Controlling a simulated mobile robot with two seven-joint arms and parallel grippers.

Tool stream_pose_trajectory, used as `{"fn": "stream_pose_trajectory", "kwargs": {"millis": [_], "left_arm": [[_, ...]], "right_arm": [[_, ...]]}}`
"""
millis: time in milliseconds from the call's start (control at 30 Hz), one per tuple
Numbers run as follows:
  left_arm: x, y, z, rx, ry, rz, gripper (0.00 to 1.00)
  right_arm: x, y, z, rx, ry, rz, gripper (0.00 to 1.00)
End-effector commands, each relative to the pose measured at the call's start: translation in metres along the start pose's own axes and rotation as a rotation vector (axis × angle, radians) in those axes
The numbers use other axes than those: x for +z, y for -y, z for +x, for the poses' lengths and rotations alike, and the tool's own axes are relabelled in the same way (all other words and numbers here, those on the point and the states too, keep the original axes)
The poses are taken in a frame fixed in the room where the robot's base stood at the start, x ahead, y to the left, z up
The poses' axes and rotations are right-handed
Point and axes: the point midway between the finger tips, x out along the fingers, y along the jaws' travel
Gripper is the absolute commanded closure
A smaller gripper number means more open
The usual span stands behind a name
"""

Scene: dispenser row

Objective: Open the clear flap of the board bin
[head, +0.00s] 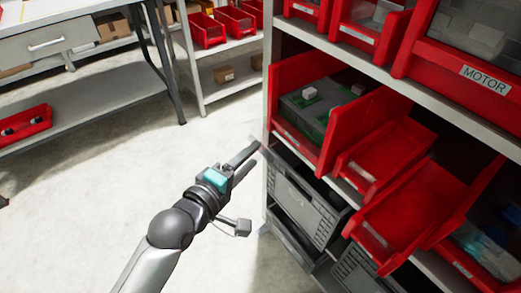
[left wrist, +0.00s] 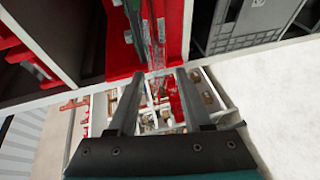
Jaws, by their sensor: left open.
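The red board bin (head: 345,120) sits on the middle shelf at the rack's left end, with green boards (head: 313,106) and white parts inside. It also shows in the left wrist view (left wrist: 175,28). A narrow clear strip (left wrist: 155,35), seemingly its flap, runs along the bin in that view; I cannot tell how far open it is. My left gripper (head: 253,156) is open, in front and left of the bin. Its fingertips (left wrist: 158,76) are spread on either side of the strip's lower end; contact is unclear. My right gripper is not in view.
Empty-looking red bins (head: 385,150) stand to the right, and a bin labelled MOTOR (head: 485,80) is above. Grey crates (head: 300,200) stand below. A workbench (head: 90,95) is at the left. The floor (head: 90,190) between is clear.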

Motion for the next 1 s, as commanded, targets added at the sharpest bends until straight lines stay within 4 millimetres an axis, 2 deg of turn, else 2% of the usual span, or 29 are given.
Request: {"fn": "stream_pose_trajectory", "kwargs": {"millis": [200,400,867,1000], "left_arm": [[0.000,0.001,0.026,0.002,0.000,-0.001,0.51],[0.000,0.001,0.041,0.001,0.000,-0.001,0.51],[0.000,0.000,0.047,-0.001,0.000,0.000,0.51],[0.000,0.000,0.047,0.000,0.000,0.000,0.63]], "right_arm": [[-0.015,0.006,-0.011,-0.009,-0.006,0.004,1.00],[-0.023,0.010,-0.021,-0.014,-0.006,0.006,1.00],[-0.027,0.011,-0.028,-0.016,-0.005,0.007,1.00],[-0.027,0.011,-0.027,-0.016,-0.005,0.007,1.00]]}}
